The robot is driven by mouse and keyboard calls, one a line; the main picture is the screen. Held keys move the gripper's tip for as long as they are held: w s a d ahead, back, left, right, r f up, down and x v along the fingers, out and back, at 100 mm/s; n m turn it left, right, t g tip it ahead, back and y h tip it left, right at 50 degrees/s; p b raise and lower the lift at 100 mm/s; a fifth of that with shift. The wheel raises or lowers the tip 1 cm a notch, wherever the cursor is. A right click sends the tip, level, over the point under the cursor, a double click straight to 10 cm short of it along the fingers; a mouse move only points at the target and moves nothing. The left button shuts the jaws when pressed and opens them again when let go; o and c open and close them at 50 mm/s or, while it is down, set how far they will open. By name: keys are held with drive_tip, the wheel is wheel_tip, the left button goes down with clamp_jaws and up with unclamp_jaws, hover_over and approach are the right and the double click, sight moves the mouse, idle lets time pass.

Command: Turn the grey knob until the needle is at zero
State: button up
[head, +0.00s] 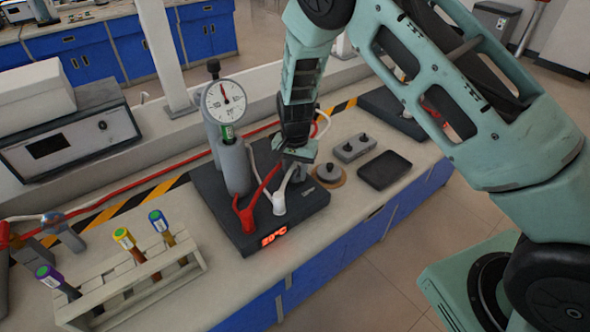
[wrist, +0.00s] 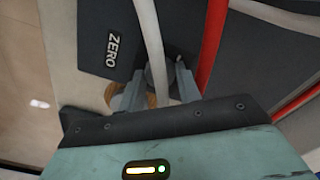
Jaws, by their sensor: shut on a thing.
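My gripper (head: 298,158) is low over the right part of the dark base unit (head: 232,222). In the wrist view my gripper's fingers (wrist: 168,82) are closed beside the ZERO label (wrist: 112,48). They are shut on the grey knob, which is mostly hidden by the fingers and a white lead (wrist: 152,40). The round dial (head: 225,102) stands at the back left of the unit. Its needle points nearly straight up, slightly left; the scale is too small to read the zero mark.
A red clip (head: 245,217) and a white clip (head: 279,203) sit on the unit, their leads close to my gripper. A grey round piece on a tan disc (head: 329,175) stands right of it. A tube rack (head: 130,285) is front left; a black tray (head: 385,170) is right.

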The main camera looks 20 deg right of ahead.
sight(295, 170)
idle(0.3)
drive_tip(key=o, duration=1)
wheel_tip(295, 170, up, 18)
drive_tip(key=b, duration=0.2)
drive_tip(key=shift+f, duration=0.25)
drive_tip(key=s+a+r+n+y, duration=0.1)
drive_tip(key=s+a+r+n, duration=0.2)
drive_tip(key=s, duration=0.5)
drive_tip(key=s+a+r+n, duration=0.1)
drive_tip(key=s+a+n, duration=0.3)
drive_tip(key=s, duration=0.3)
drive_tip(key=s+n, duration=0.8)
drive_tip(key=s, duration=1)
drive_tip(key=shift+s+d, duration=0.25)
drive_tip(key=shift+d, duration=0.1)
